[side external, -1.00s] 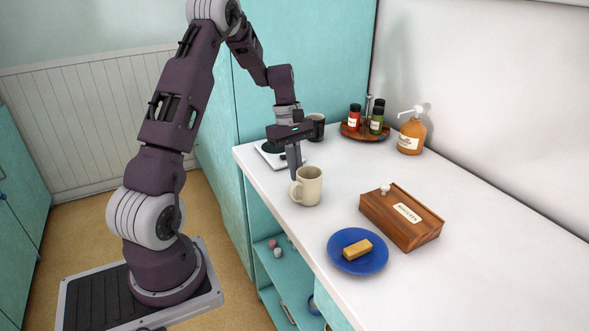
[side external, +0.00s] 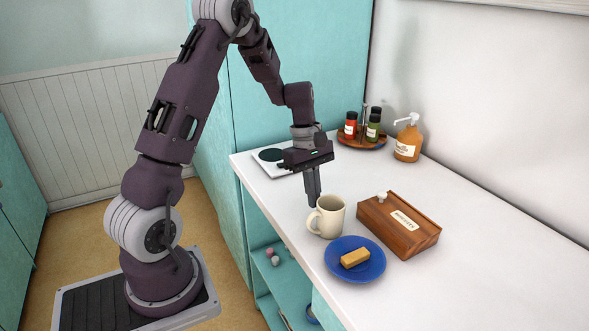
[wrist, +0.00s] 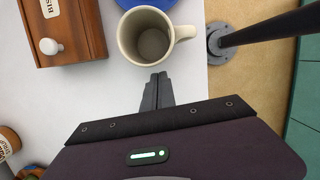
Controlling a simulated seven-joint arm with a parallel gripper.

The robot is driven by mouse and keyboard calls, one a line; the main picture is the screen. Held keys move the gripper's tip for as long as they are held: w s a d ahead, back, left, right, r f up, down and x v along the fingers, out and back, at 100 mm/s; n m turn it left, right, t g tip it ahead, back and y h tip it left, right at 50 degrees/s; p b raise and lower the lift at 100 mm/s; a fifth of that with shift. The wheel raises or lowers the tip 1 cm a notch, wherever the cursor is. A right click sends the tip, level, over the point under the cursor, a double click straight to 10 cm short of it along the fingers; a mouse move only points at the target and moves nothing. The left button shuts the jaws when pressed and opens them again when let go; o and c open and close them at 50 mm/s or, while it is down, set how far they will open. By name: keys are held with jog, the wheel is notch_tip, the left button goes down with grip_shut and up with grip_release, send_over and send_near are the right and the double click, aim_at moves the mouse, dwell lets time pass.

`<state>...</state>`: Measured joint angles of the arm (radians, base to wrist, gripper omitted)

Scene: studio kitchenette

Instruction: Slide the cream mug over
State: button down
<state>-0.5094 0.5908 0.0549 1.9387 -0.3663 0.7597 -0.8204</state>
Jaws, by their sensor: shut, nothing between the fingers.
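The cream mug (side external: 328,217) stands upright on the white counter, just short of the blue plate (side external: 366,271). In the wrist view the mug (wrist: 146,36) looks empty, with its handle to the right. My gripper (side external: 314,204) is shut and empty, its fingers pointing down at the mug's far-left side in the side view. In the wrist view my fingertips (wrist: 158,76) are right at the mug's rim edge. I cannot tell for certain whether they touch it.
A wooden box (side external: 398,228) with a white knob stands right of the mug. Behind are a tray of bottles (side external: 362,140), a pump bottle (side external: 408,140) and a white scale-like item (side external: 270,165). The counter's front edge is close to the mug.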

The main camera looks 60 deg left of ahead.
jog(key=a, duration=0.2)
jog(key=shift+s+a, duration=0.1)
jog(key=shift+a, duration=0.2)
jog(key=v, duration=1)
jog(key=s+d+r+m+t+y, duration=0.1)
jog(key=s+d+r+m, duration=0.25)
jog(key=d+r, duration=0.3)
jog(key=s+d+r+m+t+y, duration=0.1)
jog(key=s+d+m+t, duration=0.3)
jog(key=s+d+m, duration=0.9)
jog(key=s+m, duration=0.2)
jog(key=s, duration=0.2)
jog(key=shift+d+r+y, duration=0.35)
jog(key=shift+d+y, duration=0.05)
jog(key=shift+s+m, duration=0.1)
jog(key=shift+m, duration=0.15)
